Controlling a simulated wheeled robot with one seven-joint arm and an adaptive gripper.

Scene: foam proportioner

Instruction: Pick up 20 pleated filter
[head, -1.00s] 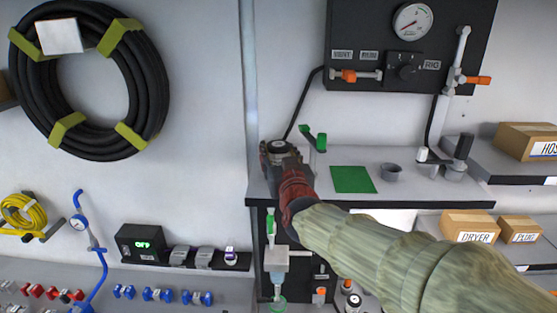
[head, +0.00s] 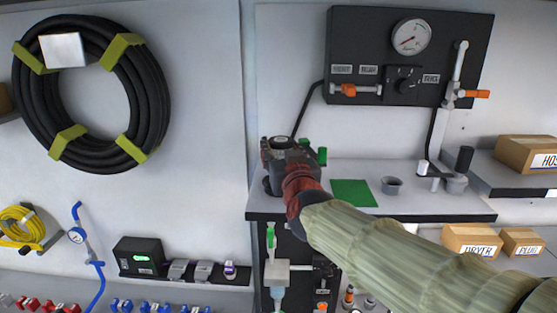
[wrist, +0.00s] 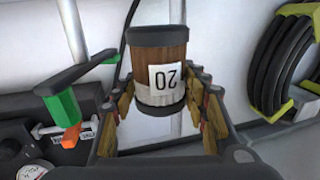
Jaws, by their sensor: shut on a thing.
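In the head view my gripper (head: 279,160) is over the left end of the grey bench top (head: 325,205). The dark round end of the filter shows at the top of the gripper.
A green-handled valve (head: 318,155) stands just right of my gripper. A black gauge panel (head: 385,75) hangs above. A coiled black hose (head: 155,100) hangs left.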

